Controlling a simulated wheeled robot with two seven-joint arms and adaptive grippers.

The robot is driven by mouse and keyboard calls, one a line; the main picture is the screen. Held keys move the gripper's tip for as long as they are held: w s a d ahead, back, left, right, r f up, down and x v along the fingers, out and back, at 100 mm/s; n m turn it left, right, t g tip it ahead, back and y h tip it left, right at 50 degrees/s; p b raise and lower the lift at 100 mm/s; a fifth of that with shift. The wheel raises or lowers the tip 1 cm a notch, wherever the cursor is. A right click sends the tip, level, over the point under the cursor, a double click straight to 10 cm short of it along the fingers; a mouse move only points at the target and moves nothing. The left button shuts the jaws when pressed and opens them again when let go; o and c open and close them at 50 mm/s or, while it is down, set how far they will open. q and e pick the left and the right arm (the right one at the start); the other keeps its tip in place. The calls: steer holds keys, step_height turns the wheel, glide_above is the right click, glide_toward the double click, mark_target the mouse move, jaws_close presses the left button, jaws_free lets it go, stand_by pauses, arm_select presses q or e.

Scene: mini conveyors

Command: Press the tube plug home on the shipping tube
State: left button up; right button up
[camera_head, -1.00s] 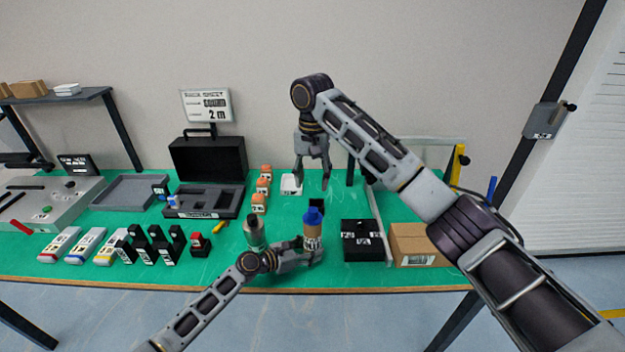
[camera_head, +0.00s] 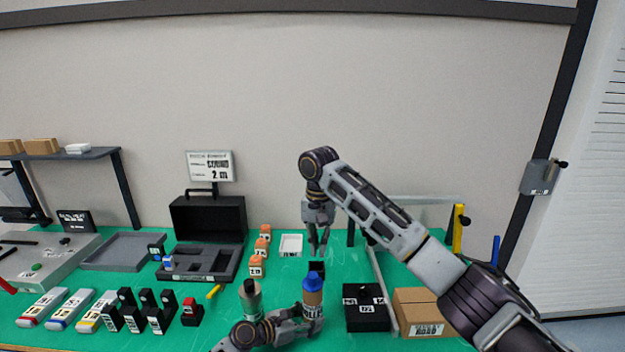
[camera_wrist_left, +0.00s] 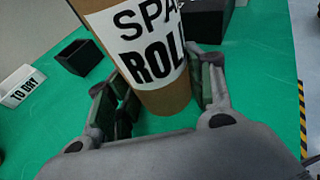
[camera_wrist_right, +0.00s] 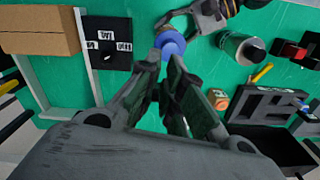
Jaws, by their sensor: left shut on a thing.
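The shipping tube (camera_head: 313,299), brown with a white label, stands upright near the table's front. The blue tube plug (camera_head: 313,281) sits on its top end; I cannot tell how deep it is seated. My left gripper (camera_head: 309,322) is shut around the tube's lower part; the tube (camera_wrist_left: 162,102) also shows between its fingers in the left wrist view. My right gripper (camera_head: 318,254) is above and behind the plug, pointing down, its fingers close together with a small gap. In the right wrist view the plug (camera_wrist_right: 171,43) shows just beyond the fingertips, not gripped.
A grey-green canister (camera_head: 250,300) with a black cap stands left of the tube. A black open cup (camera_head: 317,267) is behind it. A black labelled box (camera_head: 366,313) and a cardboard box (camera_head: 418,313) stand to the right. Orange blocks (camera_head: 260,255) are at the back left.

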steer(key=shift+h, duration=0.3)
steer(key=d, duration=0.2)
steer(key=d+f, duration=0.1)
steer(key=d, duration=0.1)
steer(key=d+f, duration=0.1)
steer(key=d, duration=0.1)
steer(key=shift+w+f, duration=0.1)
steer(key=shift+f, duration=0.1)
jaws_close()
step_height(320, 180, up, 3)
steer(key=n+t+y, duration=0.3)
steer(key=n+t, duration=0.1)
steer(key=n, duration=0.5)
glide_above(311, 272)
steer(key=s, duration=0.1)
steer(key=shift+s+d+f, duration=0.1)
steer(key=shift+s+d, duration=0.05)
steer(key=shift+d, duration=0.2)
steer(key=shift+f, duration=0.1)
steer(key=shift+f, duration=3.2)
steer(key=shift+f, duration=0.7)
steer(key=shift+r, duration=0.15)
